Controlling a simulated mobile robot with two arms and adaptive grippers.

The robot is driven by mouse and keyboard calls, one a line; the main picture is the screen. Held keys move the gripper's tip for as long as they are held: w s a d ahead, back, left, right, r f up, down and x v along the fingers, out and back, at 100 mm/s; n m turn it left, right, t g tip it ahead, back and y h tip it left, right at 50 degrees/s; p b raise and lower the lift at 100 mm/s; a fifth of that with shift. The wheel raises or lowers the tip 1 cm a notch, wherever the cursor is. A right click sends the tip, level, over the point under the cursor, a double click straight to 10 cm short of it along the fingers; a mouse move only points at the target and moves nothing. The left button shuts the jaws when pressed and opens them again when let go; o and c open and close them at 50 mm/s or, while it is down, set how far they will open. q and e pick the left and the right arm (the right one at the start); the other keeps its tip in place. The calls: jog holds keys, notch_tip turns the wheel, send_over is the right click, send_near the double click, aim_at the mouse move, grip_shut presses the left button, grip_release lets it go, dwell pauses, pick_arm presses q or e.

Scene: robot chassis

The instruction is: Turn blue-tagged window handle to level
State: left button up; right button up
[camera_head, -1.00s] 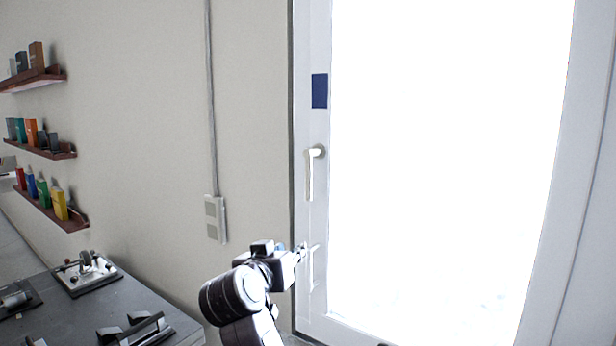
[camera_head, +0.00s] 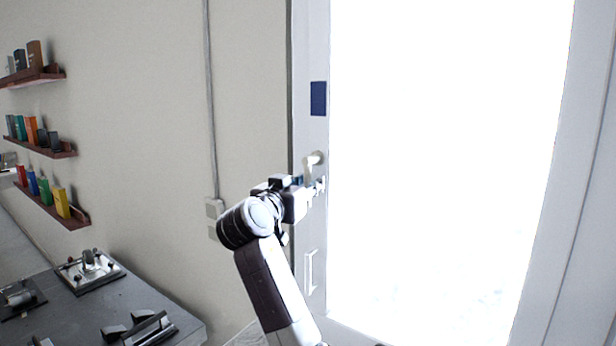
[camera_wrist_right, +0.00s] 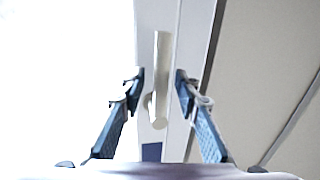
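The blue tag (camera_head: 318,98) is a dark blue rectangle on the white window frame, above the window handle (camera_head: 313,160). The handle is pale, and its lever hangs down from the pivot, roughly vertical. My right gripper (camera_head: 316,186) is at the lever's lower part and hides some of it. In the right wrist view, the handle (camera_wrist_right: 161,80) stands between the two spread fingers of my right gripper (camera_wrist_right: 159,88), with a gap on each side. The blue tag (camera_wrist_right: 152,152) shows partly below the handle there. My left gripper is in neither view.
A pale elongated fitting (camera_head: 310,272) sits lower on the same frame. A switch box (camera_head: 213,210) is on the wall left of my arm. A grey table (camera_head: 110,300) with metal fixtures stands at lower left, below wall shelves (camera_head: 45,75) with colored boxes.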

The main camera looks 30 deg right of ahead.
jog(key=shift+w, duration=0.15)
jog(key=shift+c, duration=0.5)
grip_shut()
